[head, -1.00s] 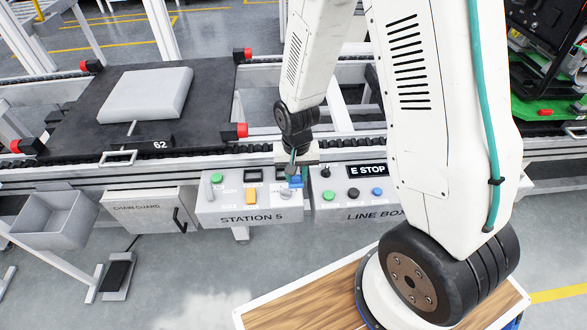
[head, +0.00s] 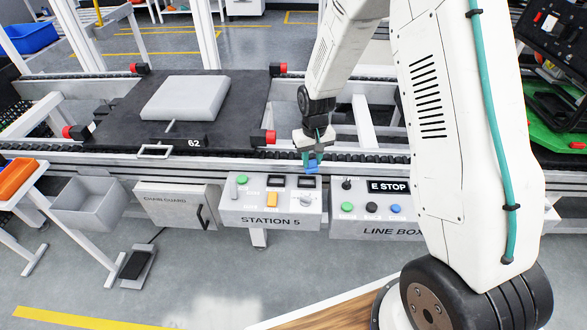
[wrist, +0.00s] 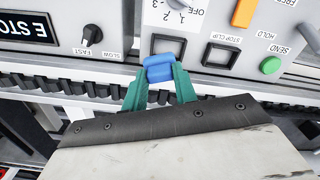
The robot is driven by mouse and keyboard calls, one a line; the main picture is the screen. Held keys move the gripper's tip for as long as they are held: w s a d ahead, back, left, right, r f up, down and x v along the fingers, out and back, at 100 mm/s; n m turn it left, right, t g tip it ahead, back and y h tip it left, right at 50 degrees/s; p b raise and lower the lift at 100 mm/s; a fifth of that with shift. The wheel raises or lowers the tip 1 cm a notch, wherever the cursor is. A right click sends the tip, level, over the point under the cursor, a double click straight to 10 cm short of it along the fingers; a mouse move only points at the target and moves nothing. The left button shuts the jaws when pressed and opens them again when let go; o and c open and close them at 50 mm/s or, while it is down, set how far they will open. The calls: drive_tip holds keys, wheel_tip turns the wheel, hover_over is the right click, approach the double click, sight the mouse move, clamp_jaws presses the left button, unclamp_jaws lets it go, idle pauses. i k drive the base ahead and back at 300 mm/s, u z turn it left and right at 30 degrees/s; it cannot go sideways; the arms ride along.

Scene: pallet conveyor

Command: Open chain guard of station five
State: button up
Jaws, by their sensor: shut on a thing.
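The chain guard (head: 172,208) is a pale box panel labelled CHAIN GUARD, with a black handle (head: 202,218) at its right. It looks closed and sits left of the Station 5 box (head: 270,221). My gripper (head: 312,163) is above the back right part of that box, right of the guard and apart from it. In the wrist view its green fingers (wrist: 160,88) are shut on a small blue block (wrist: 160,68). The block appears over the lower edge of a black-framed window on the panel. I cannot tell what the block belongs to.
The line box (head: 375,230) with E STOP is right of Station 5. A grey bin (head: 92,218) is left of the guard, and a pedal (head: 137,264) stands on the floor below. Pallet 62 (head: 115,110) rests on the conveyor behind. Floor before the guard is mostly clear.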

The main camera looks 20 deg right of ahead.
sight(165, 208)
drive_tip(key=u, duration=1.2)
drive_tip(key=k, duration=0.75)
drive_tip(key=z, duration=0.8)
drive_tip(key=i, duration=1)
